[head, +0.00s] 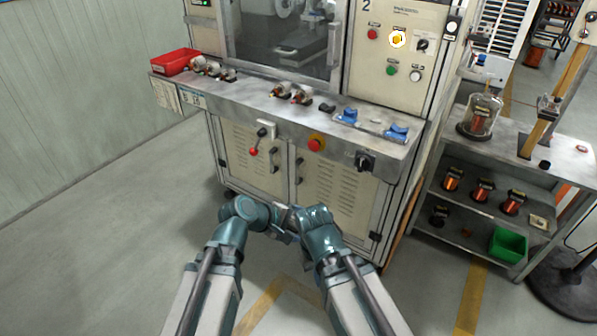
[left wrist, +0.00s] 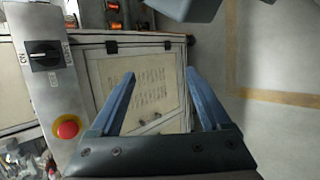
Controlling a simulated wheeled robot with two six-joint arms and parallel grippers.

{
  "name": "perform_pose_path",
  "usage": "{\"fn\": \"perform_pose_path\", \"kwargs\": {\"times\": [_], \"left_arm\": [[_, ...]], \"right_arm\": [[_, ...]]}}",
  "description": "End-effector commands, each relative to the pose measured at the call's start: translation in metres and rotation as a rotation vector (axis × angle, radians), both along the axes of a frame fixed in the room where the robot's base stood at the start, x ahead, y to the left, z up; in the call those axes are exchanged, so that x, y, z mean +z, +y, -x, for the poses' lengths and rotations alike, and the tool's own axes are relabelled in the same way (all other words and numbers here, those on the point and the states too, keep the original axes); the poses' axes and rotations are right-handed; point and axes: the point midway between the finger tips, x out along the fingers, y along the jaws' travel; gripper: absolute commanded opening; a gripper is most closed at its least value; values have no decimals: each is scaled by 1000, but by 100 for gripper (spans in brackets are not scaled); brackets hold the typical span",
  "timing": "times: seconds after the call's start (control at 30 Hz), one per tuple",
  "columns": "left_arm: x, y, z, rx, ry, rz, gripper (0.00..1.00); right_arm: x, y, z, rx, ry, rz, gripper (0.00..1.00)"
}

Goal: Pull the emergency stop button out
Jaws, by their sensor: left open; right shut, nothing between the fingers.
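The emergency stop button (head: 316,143), a red cap on a yellow base, sits on the front apron of the machine, right of centre. It also shows in the left wrist view (left wrist: 68,128), at the lower left, beside the left finger and apart from it. My left gripper (left wrist: 160,73) is open and empty, its two blue fingers spread in front of the cabinet door. In the head view it is mostly hidden among the arm links. My right gripper (head: 282,214) is shut and empty, low in front of the cabinet, below the button.
A black rotary switch (head: 364,160) is on the apron right of the button. A red-knobbed lever (head: 254,151) is to its left. Door handles stick out below. A shelf table (head: 452,187) with spools stands at right. The floor at left is clear.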

Motion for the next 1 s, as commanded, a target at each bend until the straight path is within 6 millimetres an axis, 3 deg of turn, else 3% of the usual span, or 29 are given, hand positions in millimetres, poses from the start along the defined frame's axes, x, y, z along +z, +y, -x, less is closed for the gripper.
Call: {"fn": "perform_pose_path", "kwargs": {"times": [0.03,0.17,0.3,0.4,0.6,1.0], "left_arm": [[4,-3,-15,130,33,162,81],[41,2,-50,431,162,592,81],[70,25,-77,656,313,978,81],[82,41,-88,752,399,1170,81],[91,57,-97,824,477,1329,81],[92,54,-106,825,479,1332,81]], "right_arm": [[-16,0,0,-1,0,0,0],[-33,0,0,0,0,0,0],[-46,0,0,0,0,0,0],[-52,0,0,0,0,0,0],[-55,0,0,0,0,0,0],[-54,0,0,0,0,0,0]]}}
